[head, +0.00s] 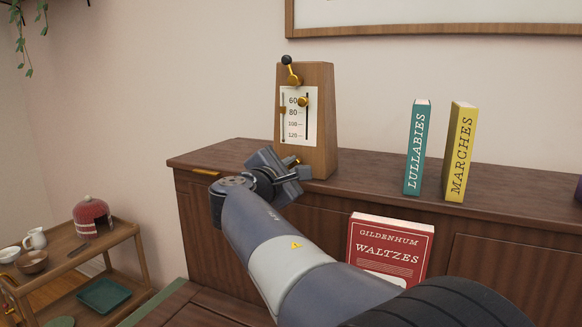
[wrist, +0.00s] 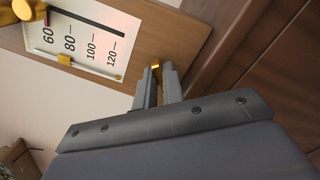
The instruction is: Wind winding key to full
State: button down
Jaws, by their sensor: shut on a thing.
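A wooden metronome (head: 318,130) stands upright on the left part of the sideboard top. Its white scale (head: 296,122) reads 60 to 120, and the scale also shows in the wrist view (wrist: 85,42). The brass winding key (head: 290,161) is low on the metronome's front. My gripper (head: 292,167) is in front of the metronome's base, shut on the key. In the wrist view, a small brass part of the key (wrist: 155,67) shows between my fingertips (wrist: 157,75). The fingers hide most of the key, and how far it is wound cannot be told.
A brass lever with a black knob (head: 287,60) and a brass weight (head: 303,101) are on the metronome. A teal book (head: 417,148) and a yellow book (head: 459,152) stand right on the sideboard (head: 370,190). A red Waltzes book (head: 388,246) is below. A wooden cart (head: 120,238) stands left.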

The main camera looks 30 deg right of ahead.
jog(key=shift+f+b, duration=0.1)
jog(key=shift+b, duration=0.3)
jog(key=m+b, duration=1.9)
jog(key=m, duration=0.6)
jog(key=shift+f+b, duration=0.15)
jog(key=shift+b, duration=0.2)
jog(key=shift+m, duration=0.3)
jog(key=c, duration=1.5)
grip_release()
jog(key=shift+a, duration=0.1)
